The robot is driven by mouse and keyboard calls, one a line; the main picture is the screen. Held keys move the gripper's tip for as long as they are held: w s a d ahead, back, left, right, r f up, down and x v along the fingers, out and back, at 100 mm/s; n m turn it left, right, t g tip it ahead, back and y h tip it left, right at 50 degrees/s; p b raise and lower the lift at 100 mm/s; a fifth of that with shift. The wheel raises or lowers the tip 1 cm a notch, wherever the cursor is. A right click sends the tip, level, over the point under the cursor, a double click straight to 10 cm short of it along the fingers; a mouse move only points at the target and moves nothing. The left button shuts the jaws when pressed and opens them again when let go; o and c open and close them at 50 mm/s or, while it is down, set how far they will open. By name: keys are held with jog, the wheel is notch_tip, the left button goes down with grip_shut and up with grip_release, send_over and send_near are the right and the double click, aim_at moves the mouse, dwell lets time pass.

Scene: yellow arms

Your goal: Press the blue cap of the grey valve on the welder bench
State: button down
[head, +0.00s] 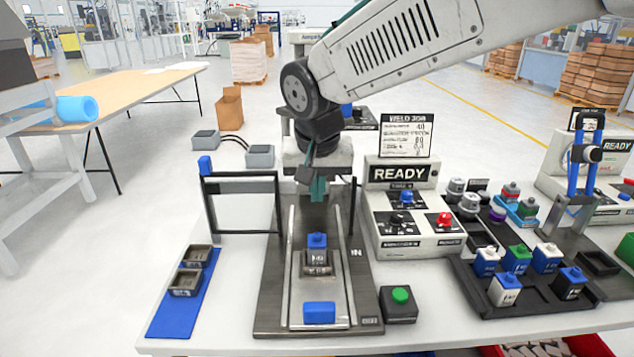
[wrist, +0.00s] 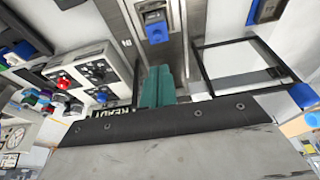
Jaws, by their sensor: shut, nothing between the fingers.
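The grey valve (head: 316,262) sits upright in the metal slide of the dark fixture (head: 272,300) at the middle of the bench. Its blue cap (head: 317,240) faces up and is uncovered. In the wrist view the blue cap (wrist: 157,35) shows near the top edge, beyond my fingertips. My gripper (head: 318,192) has teal fingers, shut and empty, pointing down above the rear part of the fixture. It is behind and above the valve, apart from it. The closed fingers also show in the wrist view (wrist: 162,82).
A black frame with a blue knob (head: 205,166) stands left of the slide. The READY control box (head: 405,205) stands close on the right. A green button (head: 400,295) and a blue slide handle (head: 319,313) are in front. A tray of blocks (head: 470,285) lies right.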

aim_at(318, 236)
jog(key=x, duration=0.8)
jog(key=shift+s+f, duration=0.15)
jog(key=shift+s, duration=0.25)
jog(key=shift+f, duration=0.65)
jog(key=shift+f, duration=0.55)
jog(key=shift+s+d+f, duration=0.1)
jog(key=shift+s+f, duration=0.15)
jog(key=shift+f, duration=0.3)
jog(key=shift+r, duration=0.1)
jog(key=r, duration=0.5)
jog(key=shift+w+r, duration=0.3)
jog(key=shift+w, duration=0.05)
jog(key=v, duration=0.9)
jog(key=shift+r, duration=0.35)
